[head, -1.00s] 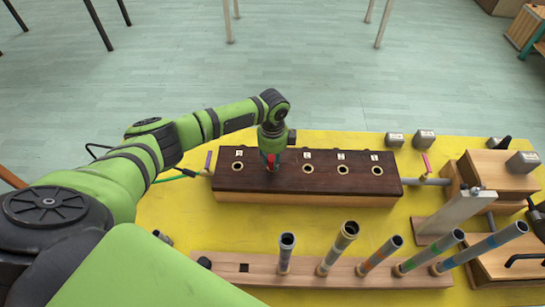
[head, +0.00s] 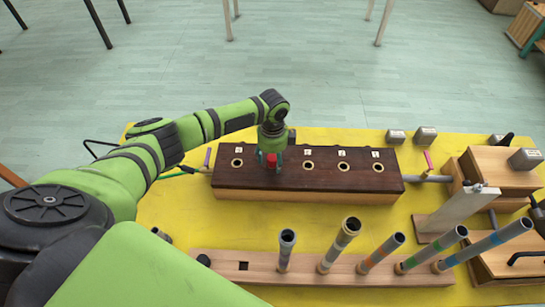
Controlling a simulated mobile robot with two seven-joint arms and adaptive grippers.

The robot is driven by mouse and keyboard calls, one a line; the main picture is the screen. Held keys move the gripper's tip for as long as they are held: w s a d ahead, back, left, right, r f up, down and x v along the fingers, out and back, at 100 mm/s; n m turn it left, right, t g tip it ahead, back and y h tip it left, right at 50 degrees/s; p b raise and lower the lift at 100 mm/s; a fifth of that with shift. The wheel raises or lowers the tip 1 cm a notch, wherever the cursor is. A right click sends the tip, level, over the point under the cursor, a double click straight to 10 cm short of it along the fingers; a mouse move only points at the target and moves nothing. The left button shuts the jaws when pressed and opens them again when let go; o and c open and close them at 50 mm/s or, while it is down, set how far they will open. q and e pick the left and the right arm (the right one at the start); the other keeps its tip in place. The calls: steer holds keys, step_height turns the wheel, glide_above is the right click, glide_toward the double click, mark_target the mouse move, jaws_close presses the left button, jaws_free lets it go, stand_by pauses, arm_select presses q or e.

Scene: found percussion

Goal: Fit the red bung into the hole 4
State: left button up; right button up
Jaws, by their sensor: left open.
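The red bung (head: 271,160) stands upright on the dark wooden box (head: 330,181), in the row of holes, second place from the left. Whatever hole lies under it is hidden, so I cannot tell how deep it sits. My left gripper (head: 271,163) points down over the bung, its fingers open on either side of it. Four brass-rimmed holes show: one (head: 237,162) left of the bung, and three to its right, at the near right (head: 308,166), middle (head: 344,167) and far right (head: 377,168). Their small white labels are too small to read. My right gripper is out of view.
A wooden rail (head: 330,270) with several upright tubes stands in front on the yellow mat (head: 200,228). Grey metal blocks (head: 425,136) lie behind the box. Wooden boxes (head: 498,172) and a pale upright board (head: 456,212) stand at the right. Bare mat separates the box and rail.

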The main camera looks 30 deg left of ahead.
mark_target(273, 157)
arm_select(q)
steer(key=shift+r, duration=0.15)
step_height(273, 157, up, 12)
stand_by(0.3)
stand_by(0.4)
